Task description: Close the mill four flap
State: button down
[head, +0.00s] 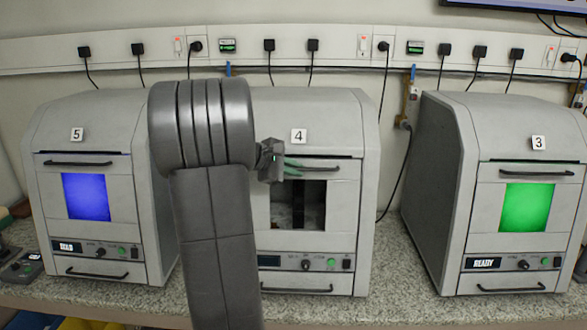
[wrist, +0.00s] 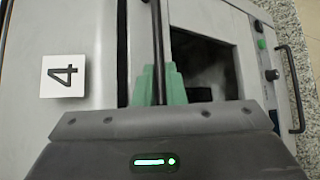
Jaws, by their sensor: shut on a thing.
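Mill four is the middle grey machine (head: 335,118), marked with a "4" label that also shows in the wrist view (wrist: 63,76). Its front flap (head: 341,212) stands upright and looks flush or nearly so with the housing; a small gap cannot be ruled out. The flap has a dark window (head: 312,205), also in the wrist view (wrist: 205,65), and a black bar handle (head: 318,168) along its top. My gripper (head: 292,168) is at the handle's left part. In the wrist view its green fingers (wrist: 159,85) are shut around the black handle bar (wrist: 157,40).
Mill five (head: 105,110) stands to the left with a blue window, mill three (head: 500,115) to the right with a green window. A lower drawer handle (head: 300,290) and control panel (head: 270,260) sit below the flap. My arm hides mill four's left side.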

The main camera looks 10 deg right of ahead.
jog(key=shift+w+r, duration=0.15)
jog(key=shift+w, duration=0.05)
jog(key=c, duration=1.8)
grip_release()
jog(key=shift+a+r, duration=0.1)
jog(key=shift+a, duration=0.05)
jog(key=shift+a+r, duration=0.15)
jog(key=shift+a, duration=0.1)
jog(key=v, duration=0.4)
jog(key=b+v, duration=0.1)
jog(key=v, duration=0.3)
jog(key=b+v, duration=0.1)
jog(key=v, duration=0.4)
jog(key=shift+s+d, duration=0.1)
jog(key=shift+s, duration=0.25)
jog(key=shift+d, duration=0.1)
